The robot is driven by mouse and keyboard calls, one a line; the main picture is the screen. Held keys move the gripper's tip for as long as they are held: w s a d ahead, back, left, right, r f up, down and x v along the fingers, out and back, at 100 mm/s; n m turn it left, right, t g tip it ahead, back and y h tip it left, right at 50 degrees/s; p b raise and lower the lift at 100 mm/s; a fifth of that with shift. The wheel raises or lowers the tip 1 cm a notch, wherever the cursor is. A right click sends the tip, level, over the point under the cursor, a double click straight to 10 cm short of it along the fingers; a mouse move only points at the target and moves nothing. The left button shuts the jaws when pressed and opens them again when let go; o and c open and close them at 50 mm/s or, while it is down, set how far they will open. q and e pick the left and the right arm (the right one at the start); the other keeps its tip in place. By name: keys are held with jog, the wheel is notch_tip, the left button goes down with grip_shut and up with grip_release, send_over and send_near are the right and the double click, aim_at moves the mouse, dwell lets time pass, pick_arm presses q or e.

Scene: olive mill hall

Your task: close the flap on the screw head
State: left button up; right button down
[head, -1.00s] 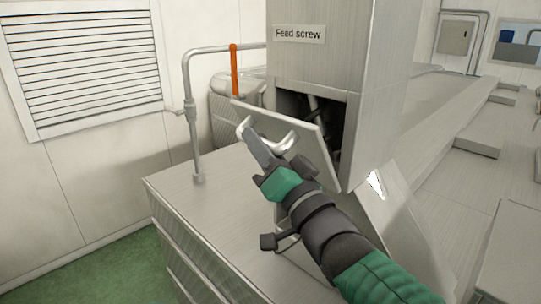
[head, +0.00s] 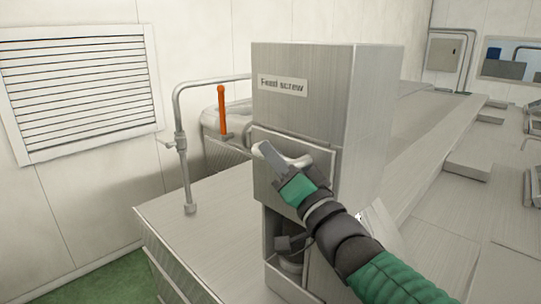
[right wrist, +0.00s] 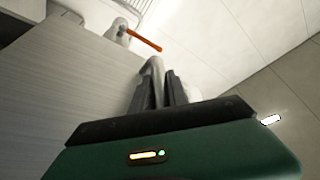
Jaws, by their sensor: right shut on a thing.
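The screw head (head: 300,70) is a brushed-metal housing labelled "Feed screw" in the head view. My right gripper (head: 265,152) is shut on the flap's bent handle (head: 302,160) and hides part of the flap. In the right wrist view the right gripper's fingers (right wrist: 157,95) close around the pale handle (right wrist: 153,70). My left gripper is not in view.
A metal pipe (head: 181,130) rises from the bench (head: 190,235) left of the housing. An orange lever (head: 221,110) stands behind the housing's left side. An open recess (head: 268,225) shows below the flap. A sloping metal surface (head: 430,150) runs back on the right.

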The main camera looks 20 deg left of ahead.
jog(key=shift+f, duration=0.35)
jog(key=c, duration=1.6)
grip_release()
jog(key=o, duration=0.3)
jog(key=shift+w, duration=0.15)
jog(key=shift+r, duration=0.1)
jog(key=shift+r, duration=0.1)
